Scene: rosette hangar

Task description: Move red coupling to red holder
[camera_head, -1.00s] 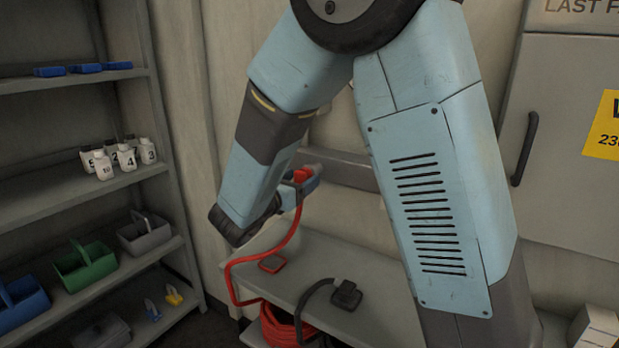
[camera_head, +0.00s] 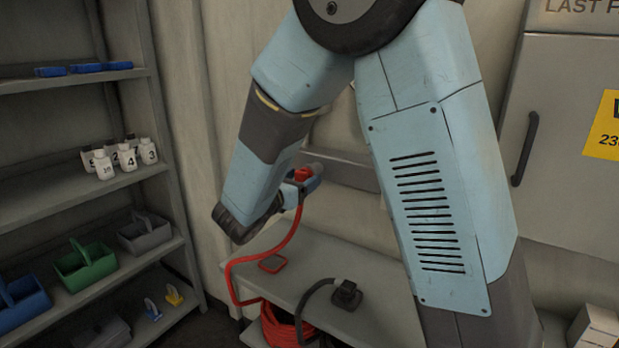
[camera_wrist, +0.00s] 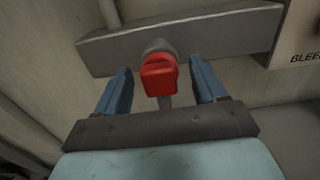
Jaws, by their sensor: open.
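The red coupling (camera_head: 302,174) is at the end of a red hose, by a grey stub on the wall rail. In the wrist view the red coupling (camera_wrist: 159,76) sits in front of the grey stub and appears to be on it. My gripper (camera_wrist: 159,82) is open, with one blue finger on each side of the coupling and a gap at both sides. In the head view my gripper (camera_head: 302,184) is partly hidden behind my forearm. A flat red square piece, apparently the red holder (camera_head: 272,263), lies on the bench below with nothing visible in it.
A black coupling or holder (camera_head: 346,294) with a black hose is on the bench (camera_head: 310,262). The grey rail (camera_wrist: 225,35) runs along the wall. Shelves at left hold white bottles (camera_head: 125,157) and coloured caddies (camera_head: 85,266). A coiled red hose (camera_head: 285,328) lies below.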

